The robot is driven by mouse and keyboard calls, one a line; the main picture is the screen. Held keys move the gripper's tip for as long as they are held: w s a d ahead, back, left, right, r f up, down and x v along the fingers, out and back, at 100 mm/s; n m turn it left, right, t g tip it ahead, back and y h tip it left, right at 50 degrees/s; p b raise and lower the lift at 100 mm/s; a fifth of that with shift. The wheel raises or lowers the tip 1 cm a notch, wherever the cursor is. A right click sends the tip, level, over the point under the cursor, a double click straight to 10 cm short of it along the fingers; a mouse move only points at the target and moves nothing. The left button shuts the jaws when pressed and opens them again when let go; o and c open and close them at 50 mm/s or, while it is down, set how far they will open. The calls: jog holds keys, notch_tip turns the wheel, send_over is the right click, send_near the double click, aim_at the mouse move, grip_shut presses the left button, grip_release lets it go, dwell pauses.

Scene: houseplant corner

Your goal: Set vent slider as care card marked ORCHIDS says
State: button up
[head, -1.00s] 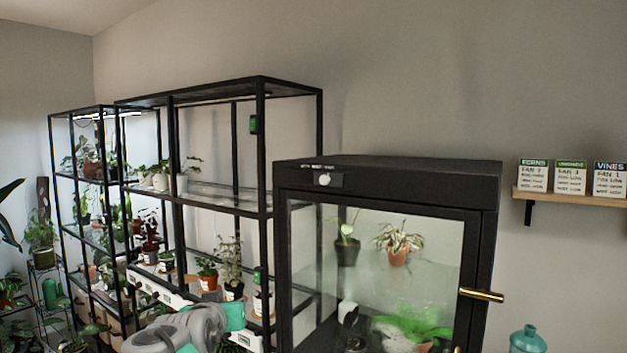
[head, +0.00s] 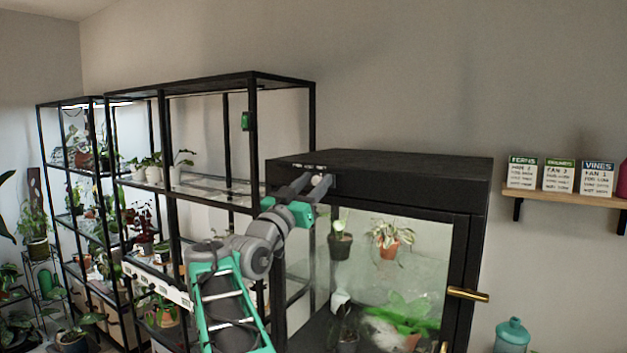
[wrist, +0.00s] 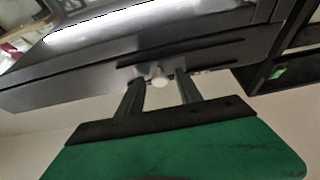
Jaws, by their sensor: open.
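The vent slider's pale round knob (head: 317,180) sits on a dark strip at the top front of the black glass cabinet (head: 390,184), with small blurred labels above it. In the wrist view the knob (wrist: 158,76) shows between my gripper's two open fingertips (wrist: 161,86); I cannot tell whether they touch it. In the head view my gripper (head: 311,184) reaches up to the strip. The middle, green-headed care card (head: 558,177) on the wall shelf seems to be the ORCHIDS one; its lines are too blurred to read surely.
The FERNS card (head: 522,173) and VINES card (head: 597,179) flank it on the wooden shelf (head: 570,197). A brass handle (head: 468,295) juts from the cabinet door. Black plant racks (head: 167,200) stand close on the left. A teal bottle (head: 512,335) is at lower right.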

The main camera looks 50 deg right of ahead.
jog(key=shift+c, duration=0.5)
grip_shut()
dwell(0.8)
